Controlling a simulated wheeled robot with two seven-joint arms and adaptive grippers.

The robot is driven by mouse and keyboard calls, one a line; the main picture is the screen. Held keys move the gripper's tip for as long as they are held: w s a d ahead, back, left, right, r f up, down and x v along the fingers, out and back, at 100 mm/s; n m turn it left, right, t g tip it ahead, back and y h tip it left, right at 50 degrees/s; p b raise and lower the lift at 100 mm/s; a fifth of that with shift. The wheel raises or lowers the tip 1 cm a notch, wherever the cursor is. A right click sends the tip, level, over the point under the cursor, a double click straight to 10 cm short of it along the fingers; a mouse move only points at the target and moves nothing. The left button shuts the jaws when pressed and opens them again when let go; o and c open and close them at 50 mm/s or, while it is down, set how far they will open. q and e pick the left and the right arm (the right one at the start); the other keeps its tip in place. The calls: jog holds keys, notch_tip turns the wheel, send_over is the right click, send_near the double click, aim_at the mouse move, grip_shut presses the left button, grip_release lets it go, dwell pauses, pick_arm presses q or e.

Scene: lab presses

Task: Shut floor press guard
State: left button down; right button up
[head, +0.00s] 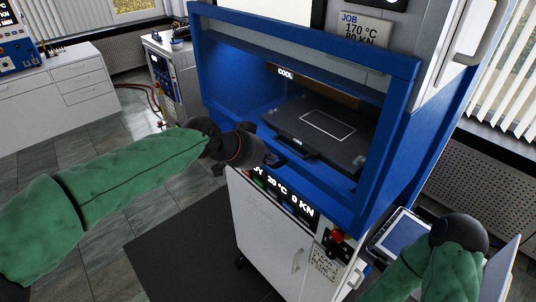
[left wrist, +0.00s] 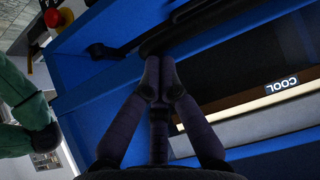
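The floor press (head: 403,135) has a blue frame around an open front. Through it I see a dark plate (head: 318,131) with a white outline and a dark handle at its front, and a COOL label. I cannot make out a separate guard panel across the opening. My left gripper (head: 272,157) is at the lower left of the opening. In the left wrist view its fingertips (left wrist: 159,82) are together with nothing seen between them, near a long dark bar (left wrist: 190,28); contact is unclear. My right arm ends in a dark joint at lower right; its fingers are hidden.
Below the opening are a lit display (head: 283,194), a red button (head: 337,236) and a white cabinet door (head: 268,231). A tablet (head: 400,237) sits at the right, near my right arm. A dark mat (head: 188,258) covers clear floor. White drawers (head: 55,105) stand left.

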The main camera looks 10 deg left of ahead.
pick_arm(q)
notch_tip(320, 180, down, 10)
jog(key=b, duration=0.6)
jog(key=shift+r+b, duration=0.25)
jog(key=shift+b, duration=0.1)
pick_arm(e)
notch_tip(320, 180, down, 8)
jog(key=shift+r, duration=0.1)
pick_arm(q)
jog(key=w+d+r+p+v, duration=0.15)
jog(key=p+v, duration=0.35)
jog(key=v, duration=0.8)
notch_tip(320, 180, down, 31)
jog(key=w+d+n+g+y, duration=0.1)
jog(key=w+n+g+y, duration=0.15)
jog(key=n, duration=0.25)
jog(key=s+d+f+n+g, duration=0.2)
jog(key=s+f+n+g, duration=0.3)
jog(key=s+f, duration=1.6)
notch_tip(320, 180, down, 4)
jog(key=shift+d+f+h, duration=0.25)
jog(key=shift+d+h, duration=0.15)
jog(key=shift+h, duration=0.05)
pick_arm(e)
jog(key=r, duration=0.2)
jog(key=s+r, duration=0.1)
jog(key=r, duration=0.1)
jog(key=shift+a+r, duration=0.1)
jog(key=shift+r, duration=0.1)
